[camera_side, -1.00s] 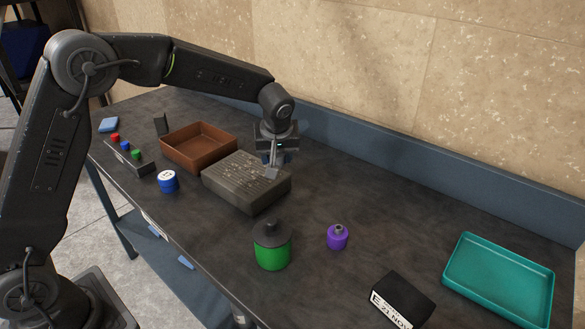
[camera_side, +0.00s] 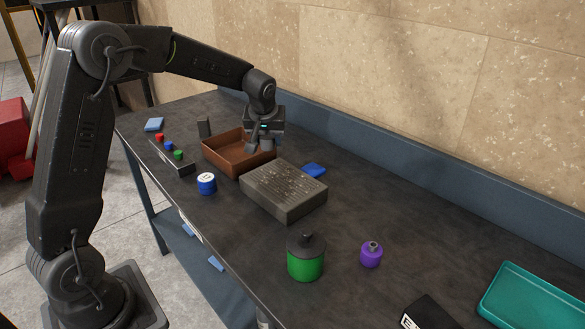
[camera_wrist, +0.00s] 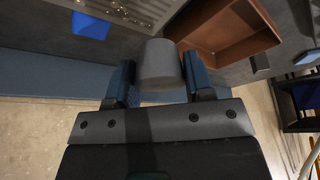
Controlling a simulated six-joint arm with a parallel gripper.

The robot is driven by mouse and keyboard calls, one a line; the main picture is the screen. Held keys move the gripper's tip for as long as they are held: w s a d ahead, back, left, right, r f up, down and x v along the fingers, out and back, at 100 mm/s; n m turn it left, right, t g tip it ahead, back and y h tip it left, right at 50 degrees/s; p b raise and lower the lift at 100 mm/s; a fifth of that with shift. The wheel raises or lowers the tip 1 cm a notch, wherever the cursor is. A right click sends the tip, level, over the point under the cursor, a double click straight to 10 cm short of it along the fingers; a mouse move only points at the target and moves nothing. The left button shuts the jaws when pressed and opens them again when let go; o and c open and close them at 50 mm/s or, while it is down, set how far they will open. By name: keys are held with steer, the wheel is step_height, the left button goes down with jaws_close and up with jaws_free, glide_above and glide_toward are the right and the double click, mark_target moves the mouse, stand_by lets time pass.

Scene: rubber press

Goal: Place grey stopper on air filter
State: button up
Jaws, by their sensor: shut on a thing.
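My gripper (camera_side: 262,145) is at the back right edge of the brown tray, as seen from the side. In the wrist view its blue fingers (camera_wrist: 160,88) are shut on the grey stopper (camera_wrist: 157,62), a plain rounded grey piece. In the side view I cannot make out the stopper at the fingers. No object is clearly marked as the air filter. A grey block with a perforated top (camera_side: 285,187) lies right of the tray, and a green cylinder with a dark knobbed top (camera_side: 305,264) stands nearer the front. I cannot tell which is the filter.
The brown tray (camera_side: 222,160) looks empty. A blue piece (camera_side: 314,170) lies behind the block. A blue container (camera_side: 206,184), purple bottle (camera_side: 371,256), black box (camera_side: 430,313) and teal tray (camera_side: 535,300) are spread over the table. The back right table is clear.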

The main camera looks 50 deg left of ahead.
glide_above(293, 173)
steer(key=s+d, duration=0.1)
step_height(293, 173, down, 4)
steer(key=shift+r, duration=0.1)
steer(key=shift+f, duration=2.1)
steer(key=shift+f, duration=0.15)
steer(key=o, duration=0.9)
steer(key=v, duration=1.2)
steer(key=s+d+r+m+t+h, duration=0.1)
steer(key=s+d+r+m, duration=0.1)
steer(key=s+r, duration=0.35)
steer(key=s+d+r+m, duration=0.2)
steer(key=s+d, duration=0.1)
steer(key=s, duration=0.6)
steer(key=s+d+f+m+h, duration=0.1)
steer(key=s+m, duration=0.1)
steer(key=s, duration=0.5)
steer(key=s+d+f+m+t+h, duration=0.1)
steer(key=s+d+m, duration=0.1)
steer(key=s, duration=0.6)
steer(key=shift+d+f+m, duration=0.25)
steer(key=shift+m, duration=0.25)
